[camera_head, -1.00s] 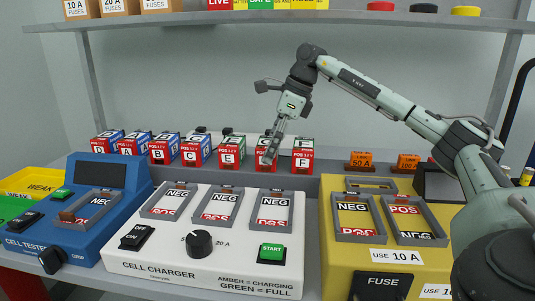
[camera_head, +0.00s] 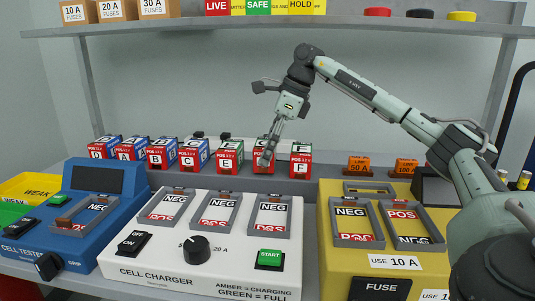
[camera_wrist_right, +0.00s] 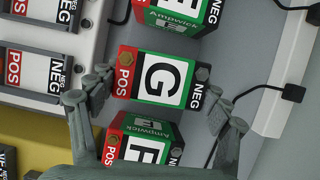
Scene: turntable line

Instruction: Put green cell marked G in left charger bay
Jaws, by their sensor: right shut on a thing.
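The green cell marked G (camera_head: 270,169) stands in the row at the back, between the E cell (camera_head: 230,157) and the F cell (camera_head: 301,160). My right gripper (camera_head: 265,155) is down on it and partly covers it. In the right wrist view, the G cell (camera_wrist_right: 159,79) lies between my right gripper's fingers (camera_wrist_right: 160,95), one at its POS end and one at its NEG end. The left charger bay (camera_head: 167,205) of the white cell charger (camera_head: 145,258) is empty, its NEG and POS labels showing. My left gripper is not in view.
The F cell (camera_wrist_right: 142,140) and E cell are close on either side of the G cell. The middle bay (camera_head: 216,212) and right bay (camera_head: 270,215) are empty. The blue cell tester (camera_head: 75,237) is left, the yellow fuse unit (camera_head: 330,265) right. A shelf (camera_head: 180,20) hangs above.

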